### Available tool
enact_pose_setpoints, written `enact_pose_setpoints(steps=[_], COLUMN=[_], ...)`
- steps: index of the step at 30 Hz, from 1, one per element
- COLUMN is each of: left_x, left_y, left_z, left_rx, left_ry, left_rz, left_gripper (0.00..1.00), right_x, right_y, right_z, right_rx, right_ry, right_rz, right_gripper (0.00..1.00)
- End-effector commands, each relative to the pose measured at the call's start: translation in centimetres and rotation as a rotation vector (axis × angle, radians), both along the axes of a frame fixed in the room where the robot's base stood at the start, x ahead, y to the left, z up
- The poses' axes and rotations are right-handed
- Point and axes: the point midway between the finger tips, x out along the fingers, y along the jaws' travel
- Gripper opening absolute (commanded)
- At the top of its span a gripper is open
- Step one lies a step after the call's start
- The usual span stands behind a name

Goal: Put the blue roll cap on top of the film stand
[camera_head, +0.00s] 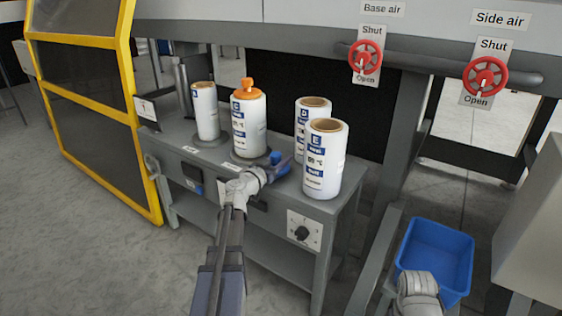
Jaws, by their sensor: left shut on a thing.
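The blue roll cap (276,157) is small and partly hidden at the end of my left arm. My left gripper (281,164) is shut on it, just in front of the roll with the orange cap. The film stand (268,221) is a grey bench with upright white film rolls on top. The gripper and cap are low over its front part, left of roll E (323,165). I cannot tell whether the cap touches the bench top. Part of my right arm shows at the lower right, but its gripper jaws do not show.
The orange-capped roll (249,125) stands behind my left gripper. Another roll (207,112) is to its left and roll D (311,108) is behind roll E. A blue bin (435,258) is at the lower right. Red valve wheels (365,57) hang above.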

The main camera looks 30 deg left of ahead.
Motion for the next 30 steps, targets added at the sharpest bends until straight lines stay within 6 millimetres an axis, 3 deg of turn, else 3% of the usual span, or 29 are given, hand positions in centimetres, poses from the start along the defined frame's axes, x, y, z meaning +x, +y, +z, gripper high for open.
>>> enact_pose_setpoints(steps=[4,5,12,22,30], left_x=[0.0,0.0,0.0,0.0,-5.1], left_y=[0.0,0.0,0.0,0.0,0.3], left_z=[-0.5,-0.3,-0.3,0.2,0.0], left_rx=[0.0,0.0,0.0,0.0,0.0], left_ry=[0.0,0.0,0.0,0.0,0.0], left_rz=[0.0,0.0,0.0,0.0,0.004], left_gripper=[0.0,0.48,0.75,0.76,0.76], right_x=[0.0,0.0,0.0,0.0,0.0], right_y=[0.0,0.0,0.0,0.0,0.0], right_z=[-0.5,-0.4,-0.3,0.2,0.0], right_rx=[0.0,0.0,0.0,0.0,0.0], right_ry=[0.0,0.0,0.0,0.0,0.0], right_rz=[-0.001,-0.001,-0.001,0.0,0.0], right_gripper=[0.74,0.74,0.74,0.74,0.74])
